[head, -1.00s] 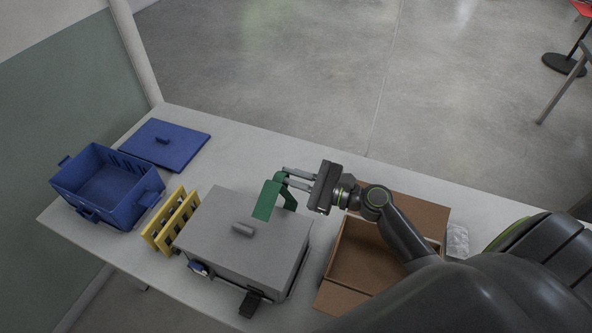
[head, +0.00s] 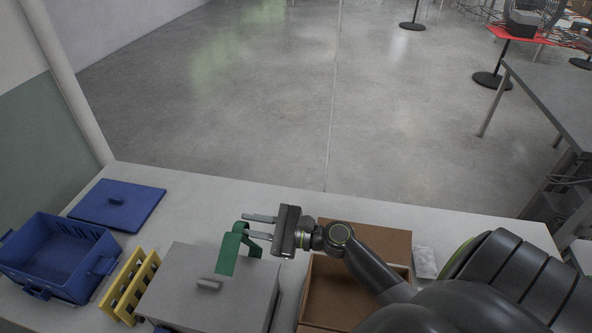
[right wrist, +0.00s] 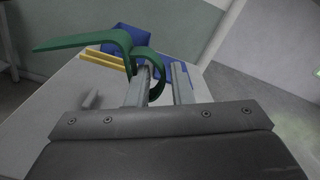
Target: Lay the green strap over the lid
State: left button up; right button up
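The green strap (head: 231,252) is a bent band at the far right edge of the grey box's lid (head: 190,282). One flat flap reaches over the lid and a curved end bends down beside it. My right gripper (head: 253,227) is just above and right of the strap, its two fingers apart. In the right wrist view the strap (right wrist: 85,41) arches at the fingertips, its curved end passing by the gap between the fingers (right wrist: 160,85). I see no firm grip on it. Whether the flap touches the lid is unclear. My left gripper is out of view.
A yellow rack (head: 131,285) stands left of the grey box, beside a blue crate (head: 60,262) with its blue lid (head: 118,204) behind. An open cardboard box (head: 375,243) is right, under my right arm. A clear packet (head: 425,262) lies beyond it.

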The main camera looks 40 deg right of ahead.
jog(key=b+v, duration=0.4)
jog(key=v, duration=1.3)
jog(key=shift+d, duration=0.2)
jog(key=shift+s, duration=0.1)
